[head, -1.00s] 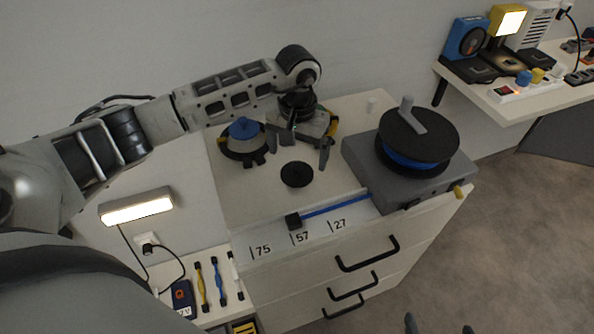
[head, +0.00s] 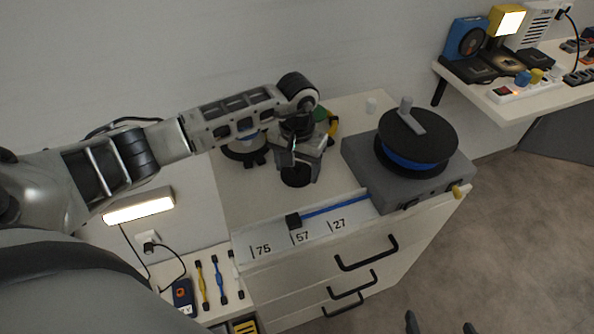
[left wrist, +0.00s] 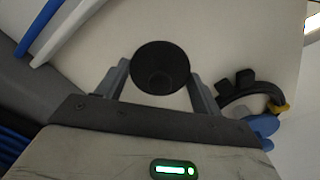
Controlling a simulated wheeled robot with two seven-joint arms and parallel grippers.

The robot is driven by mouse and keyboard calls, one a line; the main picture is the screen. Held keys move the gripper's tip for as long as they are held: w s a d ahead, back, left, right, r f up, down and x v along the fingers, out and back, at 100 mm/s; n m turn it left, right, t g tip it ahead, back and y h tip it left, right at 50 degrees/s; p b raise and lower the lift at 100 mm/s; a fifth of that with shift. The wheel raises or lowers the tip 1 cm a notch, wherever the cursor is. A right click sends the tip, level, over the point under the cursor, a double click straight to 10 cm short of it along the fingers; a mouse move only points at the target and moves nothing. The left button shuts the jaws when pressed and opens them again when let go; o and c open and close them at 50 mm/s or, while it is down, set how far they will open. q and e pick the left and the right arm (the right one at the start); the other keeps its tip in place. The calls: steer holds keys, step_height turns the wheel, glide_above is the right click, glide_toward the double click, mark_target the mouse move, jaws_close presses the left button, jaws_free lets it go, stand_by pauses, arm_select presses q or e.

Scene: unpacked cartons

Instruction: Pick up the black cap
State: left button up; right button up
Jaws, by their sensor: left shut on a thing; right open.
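The black cap (head: 296,179) is a round dark piece on the pale top of the drawer cabinet. My left gripper (head: 297,168) is over it, pointing down, and hides part of it. In the left wrist view the cap (left wrist: 160,68) sits between the two fingers, and the gripper (left wrist: 158,88) is shut on it. I cannot tell any gap between the cap and the cabinet top. My right gripper (head: 440,325) shows only as two dark fingertips, set apart, at the bottom edge in the head view.
A grey box (head: 365,170) with a black and blue spool (head: 418,140) stands to the right. A blue strip (head: 335,205) with a black end lies along the numbered front edge. A dark ringed holder (head: 240,150) is behind left, partly hidden by my arm.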

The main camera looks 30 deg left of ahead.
arm_select(q)
steer(key=shift+r, duration=0.15)
steer(key=shift+r, duration=0.25)
step_height(320, 180, up, 2)
steer(key=s+d+r+b, duration=0.1)
steer(key=s+d+r, duration=0.6)
steer(key=s+r, duration=0.3)
steer(key=shift+s+d+r+b, duration=0.2)
steer(key=shift+s+b, duration=0.2)
steer(key=shift+s, duration=0.55)
steer(key=shift+f, duration=0.1)
